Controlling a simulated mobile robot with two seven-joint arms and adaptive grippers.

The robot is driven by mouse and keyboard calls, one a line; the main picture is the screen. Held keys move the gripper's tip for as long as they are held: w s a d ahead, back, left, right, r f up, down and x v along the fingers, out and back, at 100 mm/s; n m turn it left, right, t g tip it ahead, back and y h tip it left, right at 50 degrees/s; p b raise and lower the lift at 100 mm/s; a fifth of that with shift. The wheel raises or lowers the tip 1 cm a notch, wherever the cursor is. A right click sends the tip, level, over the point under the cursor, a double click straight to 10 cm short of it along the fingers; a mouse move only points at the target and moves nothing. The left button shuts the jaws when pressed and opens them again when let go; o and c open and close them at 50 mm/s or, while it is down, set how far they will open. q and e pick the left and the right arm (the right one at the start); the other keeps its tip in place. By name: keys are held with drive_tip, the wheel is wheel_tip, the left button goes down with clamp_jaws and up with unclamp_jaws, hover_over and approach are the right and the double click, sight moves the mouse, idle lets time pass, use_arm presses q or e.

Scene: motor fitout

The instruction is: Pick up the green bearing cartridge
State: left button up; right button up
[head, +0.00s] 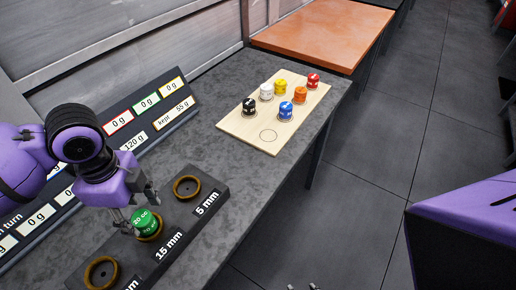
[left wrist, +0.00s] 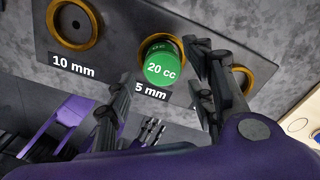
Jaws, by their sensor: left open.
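The green bearing cartridge (head: 146,222) stands in the middle ring of a dark block, at the 15 mm label. Its top reads 20 cc. It also shows in the left wrist view (left wrist: 162,66), set in its brass-coloured ring. My left gripper (head: 135,212) is open, just above and beside the cartridge in the head view. In the left wrist view its two fingers (left wrist: 160,92) stand apart, on either side of the cartridge's near side. I cannot tell whether either finger touches it. Small tips, apparently of my right gripper (head: 301,287), show at the bottom edge of the head view.
The dark block (head: 176,212) has empty rings on both sides of the cartridge. A display panel with gram readings (head: 135,130) stands behind. A wooden board (head: 240,125) holds several coloured cartridges farther along the grey bench. The bench between is clear.

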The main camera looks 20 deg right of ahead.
sight(140, 220)
use_arm(q)
wheel_tip(140, 220, down, 4)
drive_tip(key=shift+s+a+f, duration=0.1)
drive_tip(key=shift+s, duration=0.05)
clamp_jaws()
idle(0.3)
